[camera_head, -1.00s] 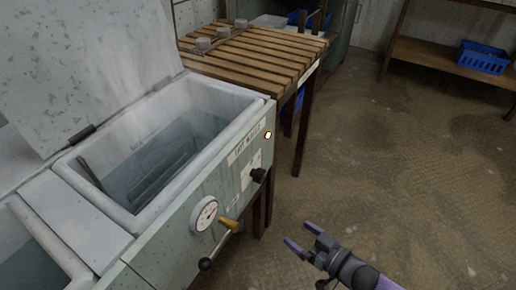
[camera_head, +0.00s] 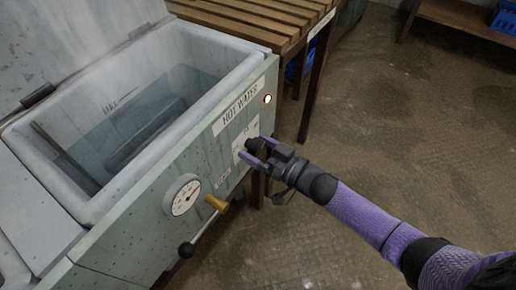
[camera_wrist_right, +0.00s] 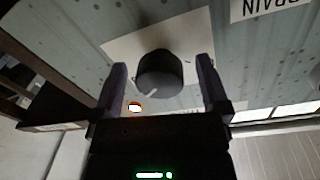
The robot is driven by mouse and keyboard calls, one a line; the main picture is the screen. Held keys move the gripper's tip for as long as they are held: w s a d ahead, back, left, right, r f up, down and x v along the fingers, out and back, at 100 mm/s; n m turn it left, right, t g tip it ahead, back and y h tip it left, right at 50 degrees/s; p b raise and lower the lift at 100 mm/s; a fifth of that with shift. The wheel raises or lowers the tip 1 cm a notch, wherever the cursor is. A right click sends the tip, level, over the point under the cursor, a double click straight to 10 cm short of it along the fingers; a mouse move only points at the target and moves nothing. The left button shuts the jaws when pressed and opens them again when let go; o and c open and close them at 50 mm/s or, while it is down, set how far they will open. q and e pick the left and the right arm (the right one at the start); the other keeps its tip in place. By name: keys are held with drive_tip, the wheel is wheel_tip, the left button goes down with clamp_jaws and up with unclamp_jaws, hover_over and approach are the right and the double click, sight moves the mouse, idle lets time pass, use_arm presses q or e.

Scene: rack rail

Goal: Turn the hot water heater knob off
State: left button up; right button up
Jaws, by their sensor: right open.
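The hot water heater (camera_head: 150,225) is a speckled grey-green tank with a "HOT WATER" label on its front. Its black knob (camera_head: 253,144) sits below the label, partly hidden by my gripper. In the right wrist view the round black knob (camera_wrist_right: 160,74) with a pale pointer line sits on a light plate. My right gripper (camera_head: 257,153) is open at the knob; in the wrist view its fingers stand either side of the knob, and I cannot tell whether they touch it. A lit indicator (camera_head: 267,99) glows above the knob. My left gripper is not in view.
A dial gauge (camera_head: 182,195), a yellow-brown handle (camera_head: 217,204) and a black-ended lever (camera_head: 187,249) stick out of the front, left of the knob. A slatted wooden table (camera_head: 270,18) stands behind. The floor at right is clear.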

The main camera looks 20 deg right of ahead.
drive_tip(key=shift+c, duration=1.7)
drive_tip(key=c, duration=0.9)
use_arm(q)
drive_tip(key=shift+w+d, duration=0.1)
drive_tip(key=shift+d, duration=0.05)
use_arm(e)
drive_tip(key=shift+c, duration=0.2)
